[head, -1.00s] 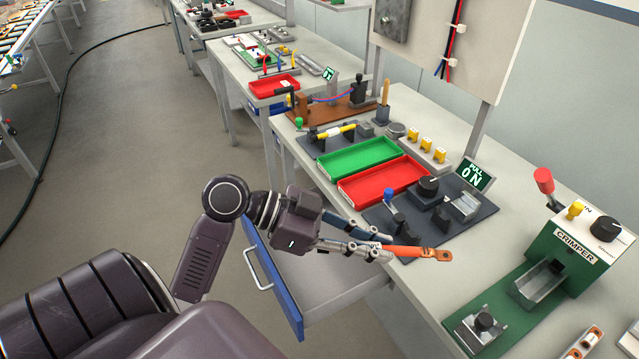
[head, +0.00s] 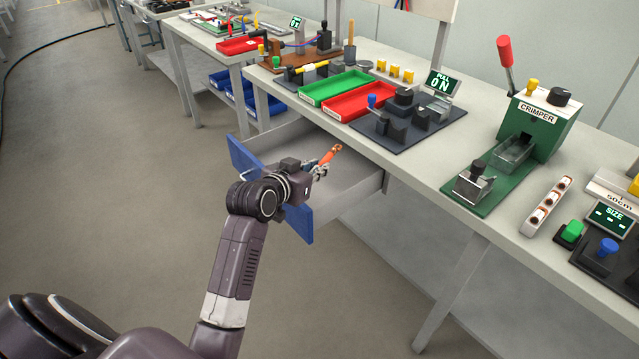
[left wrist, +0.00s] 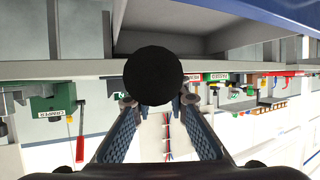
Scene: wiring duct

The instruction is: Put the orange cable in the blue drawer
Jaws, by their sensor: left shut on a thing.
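The orange cable (head: 328,157) is a short orange piece with a copper-coloured tip that points up and right in the head view. My left gripper (head: 318,168) is shut on it and holds it over the open blue drawer (head: 300,222). The drawer is pulled out from under the bench, and my gripper and wrist hide part of its blue front and grey inside. In the left wrist view a dark round end (left wrist: 153,75) shows between the fingertips (left wrist: 153,103), with the drawer (left wrist: 210,15) at the top. My right gripper is not in view.
The bench edge (head: 408,172) runs just beyond the drawer. On the bench are a green tray (head: 335,86), a red tray (head: 360,101), a pull-test fixture (head: 408,122) and a green crimper (head: 535,120). The floor left of the drawer is clear.

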